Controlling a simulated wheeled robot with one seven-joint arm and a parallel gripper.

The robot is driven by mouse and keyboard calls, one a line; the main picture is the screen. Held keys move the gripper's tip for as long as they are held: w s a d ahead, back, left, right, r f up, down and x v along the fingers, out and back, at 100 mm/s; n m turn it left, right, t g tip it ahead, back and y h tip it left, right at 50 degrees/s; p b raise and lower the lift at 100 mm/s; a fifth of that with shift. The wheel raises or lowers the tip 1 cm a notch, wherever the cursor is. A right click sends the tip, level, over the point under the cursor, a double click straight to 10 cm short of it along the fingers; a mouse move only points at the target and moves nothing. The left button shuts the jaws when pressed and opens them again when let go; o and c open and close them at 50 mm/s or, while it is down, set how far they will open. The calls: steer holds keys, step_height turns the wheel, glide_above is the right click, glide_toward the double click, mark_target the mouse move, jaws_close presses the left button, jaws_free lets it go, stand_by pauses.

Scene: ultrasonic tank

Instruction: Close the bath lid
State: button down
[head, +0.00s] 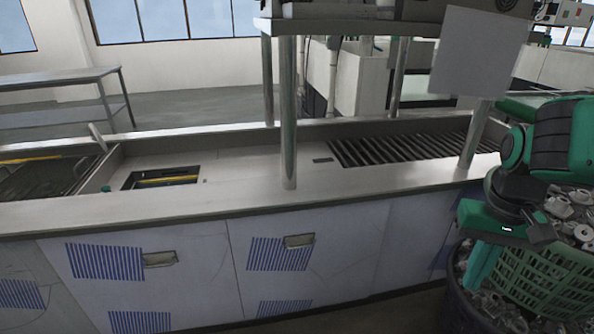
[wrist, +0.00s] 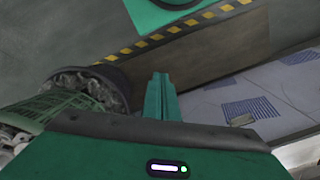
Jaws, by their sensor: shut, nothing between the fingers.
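A long metal wash bench (head: 239,192) crosses the head view. A small rectangular bath opening (head: 160,178) with a yellow bar inside is sunk in its top, left of centre. At the far left is a larger dark recess (head: 45,180) with a slanted metal edge and a yellow bar. I cannot tell which part is the bath lid or how far it stands open. My gripper (head: 480,272) is at the right, low in front of the bench and well away from both openings. Its fingers are together and empty; they also show in the wrist view (wrist: 161,92).
A green basket (head: 548,275) of metal parts stands in a dark tub beside my gripper; the basket (wrist: 58,106) is at left in the wrist view. Posts (head: 288,110) hold a shelf above the bench. A slatted grating (head: 415,147) lies at right. Cabinet fronts (head: 185,275) face me.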

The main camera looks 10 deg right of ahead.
steer(key=w+r+n+t, duration=0.1)
steer(key=w+r+n, duration=0.1)
steer(key=w, duration=1.4)
steer(key=w+r+n+t, duration=0.1)
steer(key=w+r+n, duration=0.15)
steer(key=w, duration=1.45)
steer(key=w+a+f+n+t+y, duration=0.15)
steer(key=w+f, duration=0.35)
steer(key=w, duration=0.7)
steer(key=w+a+f+y, duration=0.2)
steer(key=w+a+f, duration=0.15)
steer(key=w, duration=0.75)
steer(key=w+a+f+n+t+y, duration=0.15)
steer(key=w+f, duration=0.35)
steer(key=w, duration=0.7)
steer(key=shift+y, duration=0.3)
steer(key=x, duration=1.1)
steer(key=shift+a+r, duration=0.1)
steer(key=shift+a, duration=0.2)
steer(key=shift+s+a+r, duration=0.1)
steer(key=shift+a+r, duration=0.05)
steer(key=shift+a, duration=0.45)
steer(key=shift+a+r, duration=0.1)
steer(key=shift+a, duration=1.15)
